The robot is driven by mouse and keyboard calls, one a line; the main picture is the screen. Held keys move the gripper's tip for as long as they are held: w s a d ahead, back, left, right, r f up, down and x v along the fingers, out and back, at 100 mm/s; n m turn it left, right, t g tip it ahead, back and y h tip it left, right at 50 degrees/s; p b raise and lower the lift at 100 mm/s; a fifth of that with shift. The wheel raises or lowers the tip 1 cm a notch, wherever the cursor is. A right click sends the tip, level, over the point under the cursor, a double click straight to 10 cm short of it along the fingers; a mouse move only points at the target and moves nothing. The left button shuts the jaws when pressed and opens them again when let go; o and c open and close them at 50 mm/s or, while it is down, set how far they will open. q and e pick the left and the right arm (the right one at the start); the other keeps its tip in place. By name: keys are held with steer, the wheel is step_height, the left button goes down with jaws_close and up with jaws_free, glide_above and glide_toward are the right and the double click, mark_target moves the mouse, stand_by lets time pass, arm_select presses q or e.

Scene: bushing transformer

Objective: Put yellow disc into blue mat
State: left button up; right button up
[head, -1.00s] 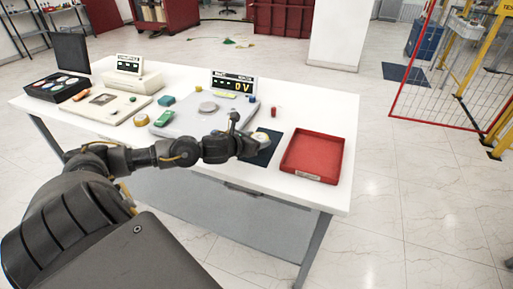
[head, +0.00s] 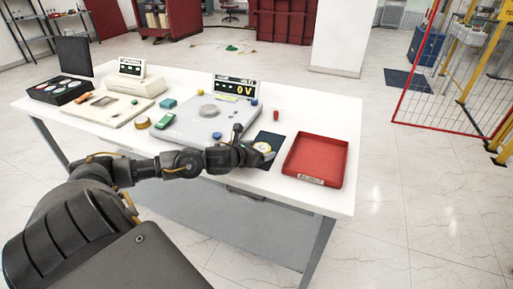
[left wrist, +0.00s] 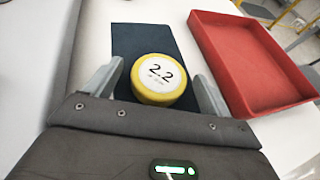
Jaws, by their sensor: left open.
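The yellow disc (left wrist: 158,80) has a white top marked 2.2. It lies on the dark blue mat (left wrist: 140,38), near the mat's front end in the left wrist view. In the head view the disc (head: 263,147) shows on the mat (head: 271,138), just beyond the gripper. My left gripper (left wrist: 158,80) is open, with one finger on each side of the disc and a gap visible at each side. It also shows in the head view (head: 262,150). My right gripper is in neither view.
A red tray (head: 315,160) stands just right of the mat. A grey device with a 0 V display (head: 236,87) is behind, with a blue knob (head: 217,136) at its front. A small red piece (head: 276,115) lies behind the mat. The white table's front edge is close to my arm.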

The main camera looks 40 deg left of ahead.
arm_select(q)
steer(key=b+v, duration=0.2)
steer(key=v, duration=0.7)
steer(key=shift+s+d, duration=0.1)
steer(key=shift+s, duration=0.2)
steer(key=shift+v, duration=1.2)
steer(key=shift+r, duration=0.1)
